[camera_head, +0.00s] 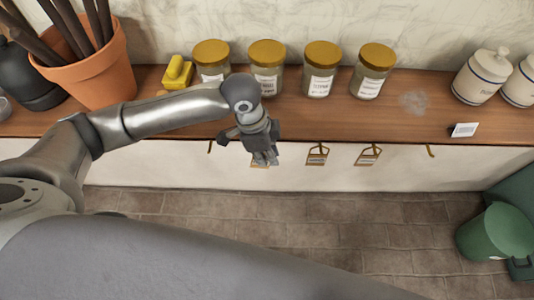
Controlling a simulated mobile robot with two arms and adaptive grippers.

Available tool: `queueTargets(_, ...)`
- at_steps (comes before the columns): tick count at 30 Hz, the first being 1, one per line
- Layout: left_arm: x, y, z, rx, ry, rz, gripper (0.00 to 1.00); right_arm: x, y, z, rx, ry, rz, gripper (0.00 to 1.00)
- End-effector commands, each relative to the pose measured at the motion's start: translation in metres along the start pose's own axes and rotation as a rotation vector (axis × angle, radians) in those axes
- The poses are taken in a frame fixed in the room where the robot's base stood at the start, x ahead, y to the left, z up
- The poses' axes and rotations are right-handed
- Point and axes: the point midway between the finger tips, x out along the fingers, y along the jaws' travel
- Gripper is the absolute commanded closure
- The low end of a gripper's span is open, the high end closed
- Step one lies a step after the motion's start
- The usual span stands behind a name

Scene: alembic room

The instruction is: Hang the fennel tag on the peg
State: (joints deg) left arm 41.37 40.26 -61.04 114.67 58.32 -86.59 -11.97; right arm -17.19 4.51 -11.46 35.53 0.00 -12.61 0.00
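My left gripper (265,160) points down in front of the counter's white front, left of the middle. A tag with a brass-coloured edge (259,166) shows partly behind and below its fingers; I cannot tell whether they hold it or how far apart they are. Two similar tags, a middle one (317,155) and a right one (367,155), hang on the front. A bare peg (430,151) is at the right and another (210,147) at the left. No tag's writing is legible, so I cannot tell which is fennel. My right gripper is out of view.
Several gold-lidded jars (322,68) stand along the wooden counter (330,118). A yellow block-like object (178,73), a terracotta pot (92,70), white canisters (482,76) and a small white card (464,130) are also there. A green bin (493,233) stands on the floor.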

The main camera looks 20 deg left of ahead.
Motion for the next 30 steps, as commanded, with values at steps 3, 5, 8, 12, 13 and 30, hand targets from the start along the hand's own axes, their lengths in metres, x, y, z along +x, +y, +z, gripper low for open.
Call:
queueTargets(3,0.001,-0.010,0.005,-0.013,-0.009,-0.021,0.70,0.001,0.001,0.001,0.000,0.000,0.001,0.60)
queueTargets(5,0.001,-0.010,0.005,-0.013,-0.008,-0.022,0.70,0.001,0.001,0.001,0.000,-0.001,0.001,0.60)
queueTargets(8,0.000,-0.011,0.005,-0.013,-0.008,-0.022,0.70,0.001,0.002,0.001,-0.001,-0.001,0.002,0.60)
queueTargets(12,-0.001,-0.011,0.004,-0.014,-0.007,-0.024,0.70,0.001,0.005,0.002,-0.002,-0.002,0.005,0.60)
queueTargets(13,-0.003,-0.011,0.004,-0.013,-0.006,-0.024,0.70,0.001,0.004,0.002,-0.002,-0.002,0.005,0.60)
queueTargets(30,-0.079,0.005,0.000,-0.003,0.001,-0.022,0.70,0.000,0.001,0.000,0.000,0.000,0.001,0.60)
